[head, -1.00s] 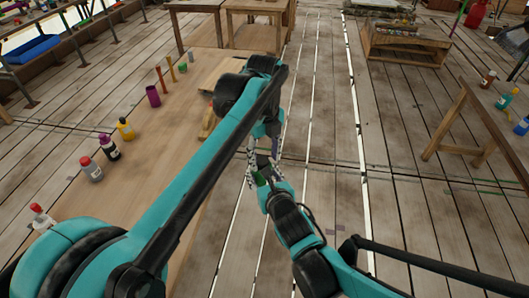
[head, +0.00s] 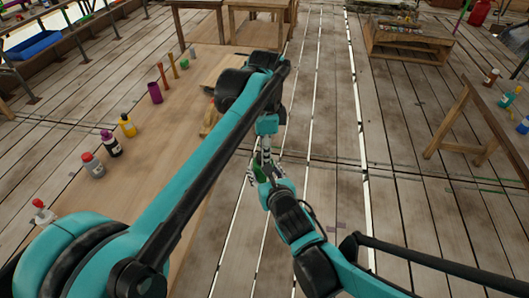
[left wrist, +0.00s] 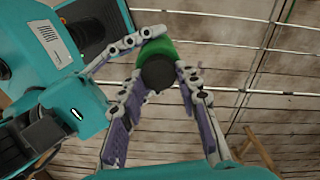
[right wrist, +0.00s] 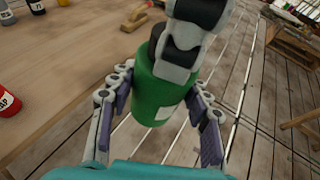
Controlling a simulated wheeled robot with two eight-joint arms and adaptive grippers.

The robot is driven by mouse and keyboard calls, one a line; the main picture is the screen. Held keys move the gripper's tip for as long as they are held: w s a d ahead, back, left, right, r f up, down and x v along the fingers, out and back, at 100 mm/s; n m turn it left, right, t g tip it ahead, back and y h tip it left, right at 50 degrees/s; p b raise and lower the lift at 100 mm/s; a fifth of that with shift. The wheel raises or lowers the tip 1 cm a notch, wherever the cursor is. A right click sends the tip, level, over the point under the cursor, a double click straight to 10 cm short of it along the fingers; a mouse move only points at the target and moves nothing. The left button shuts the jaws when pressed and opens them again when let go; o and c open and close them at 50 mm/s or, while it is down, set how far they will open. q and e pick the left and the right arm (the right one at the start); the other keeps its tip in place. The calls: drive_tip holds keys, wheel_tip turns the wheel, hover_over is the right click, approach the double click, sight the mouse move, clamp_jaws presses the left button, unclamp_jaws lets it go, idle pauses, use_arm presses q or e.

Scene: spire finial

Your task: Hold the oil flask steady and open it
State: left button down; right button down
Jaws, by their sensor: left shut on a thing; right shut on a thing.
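The oil flask is a green cylinder with a small pale label; its green body (right wrist: 160,98) fills the middle of the right wrist view. My right gripper (right wrist: 162,90) is shut around that body. The flask's dark cap (left wrist: 158,72) faces the left wrist camera, with the green body (left wrist: 155,47) behind it. My left gripper (left wrist: 160,78) is shut on the cap, one finger on each side. In the head view, a little green of the flask (head: 258,171) shows between the grippers; arms hide the rest. Whether the cap is loose cannot be told.
A wooden table (head: 150,170) on the left bears several bottles, a purple cup (head: 155,93) and a wooden-handled brush (right wrist: 135,17). Another table (head: 455,125) with bottles stands at right. The plank floor between is clear.

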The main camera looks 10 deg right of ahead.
use_arm(q)
drive_tip(key=n, duration=0.7)
drive_tip(key=shift+w+a+f, duration=0.1)
drive_tip(key=shift+w+a, duration=0.05)
drive_tip(key=shift+w, duration=0.1)
use_arm(e)
drive_tip(key=shift+a+r, duration=0.1)
use_arm(q)
drive_tip(key=n, duration=0.7)
drive_tip(key=shift+s+a+n, duration=0.15)
drive_tip(key=shift+n, duration=0.15)
drive_tip(key=n, duration=0.7)
drive_tip(key=shift+s, duration=0.25)
drive_tip(key=n, duration=0.6)
drive_tip(key=shift+s, duration=0.2)
use_arm(e)
drive_tip(key=shift+w, duration=0.1)
use_arm(q)
drive_tip(key=shift+r, duration=0.25)
drive_tip(key=shift+r, duration=0.75)
drive_tip(key=shift+w+r, duration=0.1)
drive_tip(key=shift+r, duration=0.15)
drive_tip(key=shift+r, duration=0.1)
